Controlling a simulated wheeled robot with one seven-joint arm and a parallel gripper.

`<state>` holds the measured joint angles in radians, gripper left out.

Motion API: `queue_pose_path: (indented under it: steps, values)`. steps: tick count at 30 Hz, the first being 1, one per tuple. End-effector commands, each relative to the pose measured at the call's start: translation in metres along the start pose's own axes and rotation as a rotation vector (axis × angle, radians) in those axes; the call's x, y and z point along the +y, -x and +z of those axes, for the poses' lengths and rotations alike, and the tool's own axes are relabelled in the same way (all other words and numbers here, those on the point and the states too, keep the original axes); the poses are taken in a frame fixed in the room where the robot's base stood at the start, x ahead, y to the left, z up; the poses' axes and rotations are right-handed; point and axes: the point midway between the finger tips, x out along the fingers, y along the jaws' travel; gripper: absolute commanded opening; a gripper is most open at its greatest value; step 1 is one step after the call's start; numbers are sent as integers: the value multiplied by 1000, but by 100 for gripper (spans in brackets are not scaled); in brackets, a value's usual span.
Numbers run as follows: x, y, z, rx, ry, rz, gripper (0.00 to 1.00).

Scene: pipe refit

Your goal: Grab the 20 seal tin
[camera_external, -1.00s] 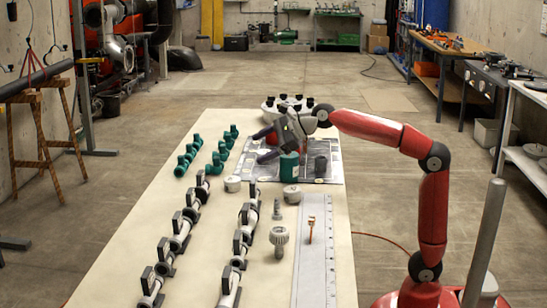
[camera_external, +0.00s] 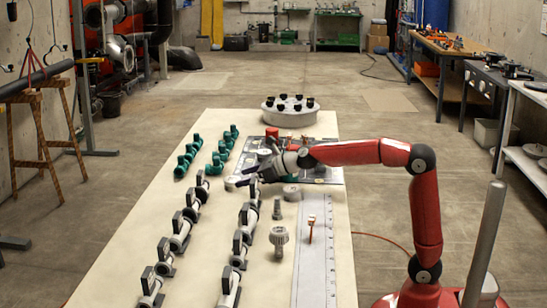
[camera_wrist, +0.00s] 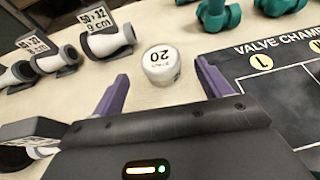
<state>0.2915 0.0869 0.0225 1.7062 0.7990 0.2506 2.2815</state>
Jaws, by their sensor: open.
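The 20 seal tin (camera_wrist: 161,66) is a short round white tin with "20" on its lid, upside down in the wrist view. It stands on the table just beyond and between my two purple fingers, with clear table around it. In the external view the tin (camera_external: 231,183) is near the left edge of the dark mat, partly hidden by my fingers. My gripper (camera_external: 246,182) is open and empty, low over the table just right of the tin. Its spread fingers also show in the wrist view (camera_wrist: 162,78).
White pipe fittings with black label plates (camera_wrist: 108,41) stand left of the tin. Green fittings (camera_wrist: 218,15) stand behind it. The dark valve chamber mat (camera_wrist: 290,95) is to the right. Another pale tin (camera_external: 291,194) stands nearer the front.

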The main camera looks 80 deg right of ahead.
Motion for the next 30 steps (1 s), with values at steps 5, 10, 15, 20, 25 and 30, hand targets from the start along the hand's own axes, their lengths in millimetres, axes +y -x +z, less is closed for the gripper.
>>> queue_pose_path:
  steps: [5, 10, 15, 20, 25, 30]
  values:
    - [0, -22, 0, 2, 0, 1, 77]
    - [-1, -45, 2, 3, 0, 2, 77]
    - [-1, -67, 3, 2, 0, 1, 77]
    - [-1, -72, 3, 1, 1, 1, 77]
    - [-1, -72, 3, 1, 1, 1, 73]
    - [-1, -72, 3, 1, 1, 1, 51]
